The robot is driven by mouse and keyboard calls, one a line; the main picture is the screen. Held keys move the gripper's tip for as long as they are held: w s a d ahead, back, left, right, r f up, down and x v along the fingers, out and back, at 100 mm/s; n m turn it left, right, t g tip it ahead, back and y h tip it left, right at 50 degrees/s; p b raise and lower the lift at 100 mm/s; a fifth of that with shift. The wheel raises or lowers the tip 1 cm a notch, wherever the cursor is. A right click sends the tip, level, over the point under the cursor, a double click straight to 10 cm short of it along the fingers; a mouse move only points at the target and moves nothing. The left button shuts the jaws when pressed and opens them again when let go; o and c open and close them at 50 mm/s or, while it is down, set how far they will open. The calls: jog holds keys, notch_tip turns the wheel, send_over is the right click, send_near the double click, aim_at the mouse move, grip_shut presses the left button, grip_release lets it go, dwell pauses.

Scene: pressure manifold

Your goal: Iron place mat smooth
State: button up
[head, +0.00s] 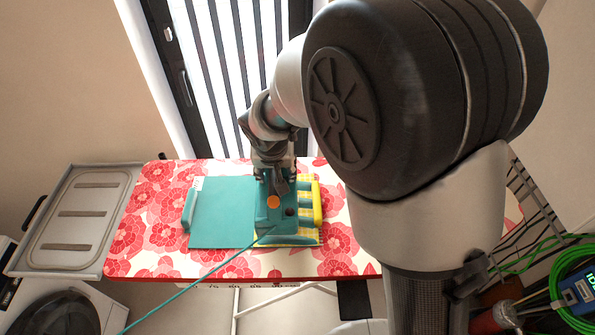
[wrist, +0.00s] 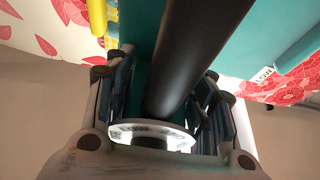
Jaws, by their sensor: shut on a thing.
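The teal iron (head: 268,218) with an orange dial and a teal cord stands on the right part of the teal sheet and place mat area. My gripper (head: 275,178) is over it, shut on its dark handle, which shows as a thick black bar in the wrist view (wrist: 195,55) between my fingers (wrist: 158,95). The yellow checked place mat (head: 318,203) shows at the iron's right side and front; most of it is hidden under the iron and several teal bars. A flat teal panel (head: 222,213) lies to the left, with a teal bar at its left edge.
The ironing surface has a red floral cover (head: 160,225), bare at left and front. A grey tray-like panel (head: 75,215) stands to the left. The teal cord (head: 190,290) runs off toward the front left. A green cable coil (head: 570,295) is at the right.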

jog(key=shift+w+a+r, duration=0.15)
jog(key=shift+a, duration=0.05)
jog(key=shift+d+b, duration=0.1)
jog(key=shift+b, duration=0.2)
